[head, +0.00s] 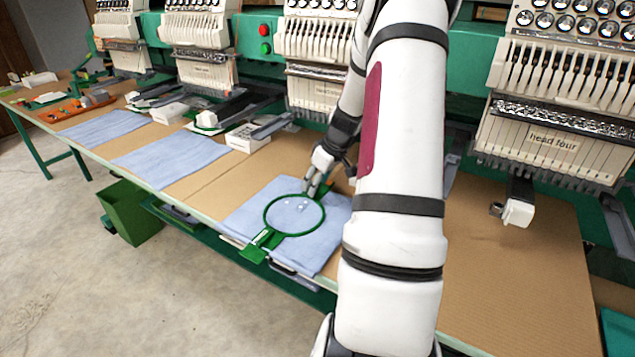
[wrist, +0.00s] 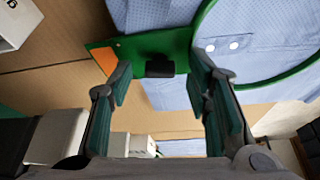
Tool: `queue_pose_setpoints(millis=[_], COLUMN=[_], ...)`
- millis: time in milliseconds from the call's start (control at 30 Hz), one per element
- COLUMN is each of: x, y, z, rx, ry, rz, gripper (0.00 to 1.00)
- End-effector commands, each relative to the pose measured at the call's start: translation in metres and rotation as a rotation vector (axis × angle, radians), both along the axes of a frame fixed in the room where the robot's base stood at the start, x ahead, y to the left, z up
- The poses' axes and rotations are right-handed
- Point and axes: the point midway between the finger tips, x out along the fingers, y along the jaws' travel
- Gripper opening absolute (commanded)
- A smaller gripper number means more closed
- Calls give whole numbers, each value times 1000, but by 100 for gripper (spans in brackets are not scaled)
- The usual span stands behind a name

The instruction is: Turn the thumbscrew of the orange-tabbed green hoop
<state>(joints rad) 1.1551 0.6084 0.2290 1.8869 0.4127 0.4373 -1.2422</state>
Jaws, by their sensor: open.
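The green hoop (head: 267,225) lies on a pale blue cloth (head: 246,214) at the table's front edge in the head view. In the wrist view its ring (wrist: 201,20) runs off to the right, and its bracket carries an orange tab (wrist: 103,59) at the left end. The dark thumbscrew (wrist: 160,67) sits on this bracket and shows between my fingers. My gripper (wrist: 160,76) is open, one finger each side of the thumbscrew, with gaps visible. In the head view my gripper (head: 312,186) is over the hoop's far side, and the thumbscrew cannot be made out.
Embroidery machine heads (head: 320,40) line the back; one is labelled "head four" (head: 553,140). A white box (head: 247,138) stands behind the cloth. More blue cloths (head: 170,159) lie to the left. The brown tabletop (head: 510,262) at right is mostly clear. A green bin (head: 133,212) hangs below.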

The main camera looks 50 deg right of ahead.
Motion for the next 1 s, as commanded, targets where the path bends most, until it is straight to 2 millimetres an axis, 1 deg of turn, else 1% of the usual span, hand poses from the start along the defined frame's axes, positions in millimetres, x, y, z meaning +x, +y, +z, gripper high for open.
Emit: queue_pose_setpoints(millis=[233,267,300,367,400,433,767,1000], x=[0,0,0,0,0,0,0,1], y=[0,0,0,0,0,0,1,2], z=[0,0,0,0,0,0,-1,-1], rx=[0,0,0,0,0,0,1,0], ry=[0,0,0,0,0,0,1,1], rz=[0,0,0,0,0,0,-23,-138], gripper=[45,38,29,16,6,0,0,0])
